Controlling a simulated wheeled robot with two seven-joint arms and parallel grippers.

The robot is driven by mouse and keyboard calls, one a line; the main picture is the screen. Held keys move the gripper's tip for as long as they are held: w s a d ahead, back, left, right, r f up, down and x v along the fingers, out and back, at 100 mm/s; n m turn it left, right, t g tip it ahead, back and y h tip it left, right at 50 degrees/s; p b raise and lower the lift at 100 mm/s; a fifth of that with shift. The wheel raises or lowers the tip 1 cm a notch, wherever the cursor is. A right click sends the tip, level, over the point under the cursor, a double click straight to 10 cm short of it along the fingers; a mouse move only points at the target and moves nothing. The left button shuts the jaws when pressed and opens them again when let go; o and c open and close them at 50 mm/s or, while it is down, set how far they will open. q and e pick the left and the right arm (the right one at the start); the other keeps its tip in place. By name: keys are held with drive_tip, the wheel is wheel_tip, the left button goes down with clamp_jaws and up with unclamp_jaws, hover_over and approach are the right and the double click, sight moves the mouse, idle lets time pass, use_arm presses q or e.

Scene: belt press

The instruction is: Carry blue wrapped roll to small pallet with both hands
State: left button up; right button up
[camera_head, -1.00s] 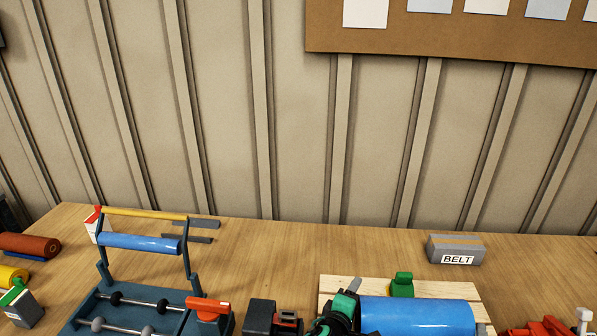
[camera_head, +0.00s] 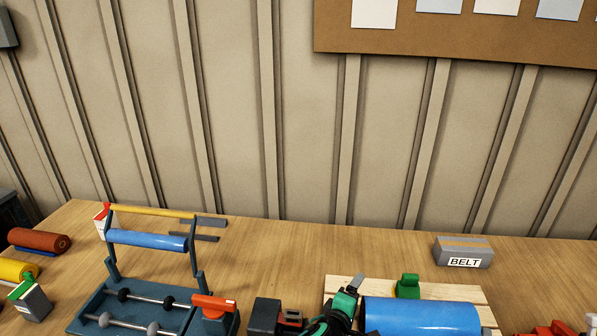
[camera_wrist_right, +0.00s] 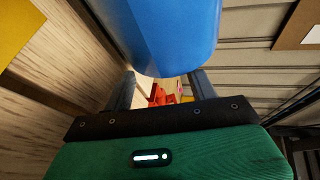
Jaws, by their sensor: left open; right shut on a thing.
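The blue wrapped roll (camera_head: 422,316) lies level over the small pallet (camera_head: 340,286) in the head view; its lower side is cut off, so I cannot tell whether it rests on the slats. My left gripper (camera_head: 352,300) is open at the roll's left end, close beside it. My right gripper (camera_wrist_right: 163,92) shows in the right wrist view, shut on the roll, whose blue side (camera_wrist_right: 175,35) fills the top middle. The right gripper is not clear in the head view.
A green block (camera_head: 408,287) stands on the pallet behind the roll. A grey BELT box (camera_head: 463,252) is behind to the right. A dark blue roller frame (camera_head: 110,262) stands left, with red and yellow rolls beyond. Red parts (camera_head: 550,328) lie right. The table's back strip is mostly clear.

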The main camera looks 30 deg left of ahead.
use_arm(q)
drive_tip(key=shift+a, duration=1)
use_arm(e)
drive_tip(key=shift+a+f, duration=0.15)
drive_tip(key=shift+a, duration=0.05)
use_arm(q)
drive_tip(key=shift+s+a+r+p, duration=0.1)
drive_tip(key=shift+s+a+p, duration=0.15)
drive_tip(key=shift+s+a, duration=0.35)
drive_tip(key=shift+s+a+r+p, duration=0.15)
drive_tip(key=shift+s+a+p, duration=0.15)
drive_tip(key=shift+a, duration=0.5)
drive_tip(key=shift+s+a+r+p, duration=0.1)
drive_tip(key=shift+s+a+p, duration=0.1)
drive_tip(key=shift+s+a, duration=0.4)
use_arm(e)
drive_tip(key=shift+w+r, duration=0.1)
drive_tip(key=shift+r, duration=0.8)
use_arm(q)
drive_tip(key=shift+w+a, duration=0.1)
drive_tip(key=shift+r+p, duration=1.4)
use_arm(e)
drive_tip(key=shift+v, duration=3.5)
drive_tip(key=shift+d, duration=0.1)
